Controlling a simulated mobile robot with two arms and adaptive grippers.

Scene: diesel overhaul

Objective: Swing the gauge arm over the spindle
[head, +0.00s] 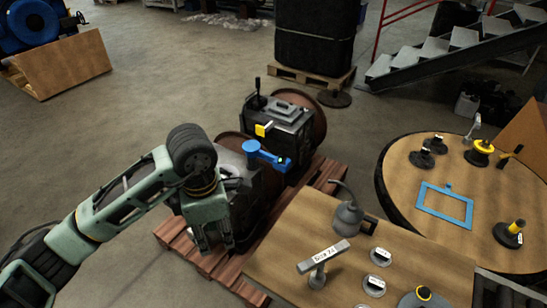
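A blue arm (268,154) with a round disc at its left end lies across the dark machine units on the red pallet; it looks like the gauge arm. I cannot tell which part is the spindle. My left gripper (214,246) points down in front of the near unit, left of and nearer than the blue arm, and apart from it. Its fingers are small and dark, so its opening is unclear. My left arm hides part of the near unit. My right gripper is not in view.
A wooden bench (285,250) with a lamp, a labelled stand and small dark parts stands at the front right. A round table (400,165) with a blue frame (445,205) and yellow-topped parts is further right. The red pallet (205,258) edges the open floor on the left.

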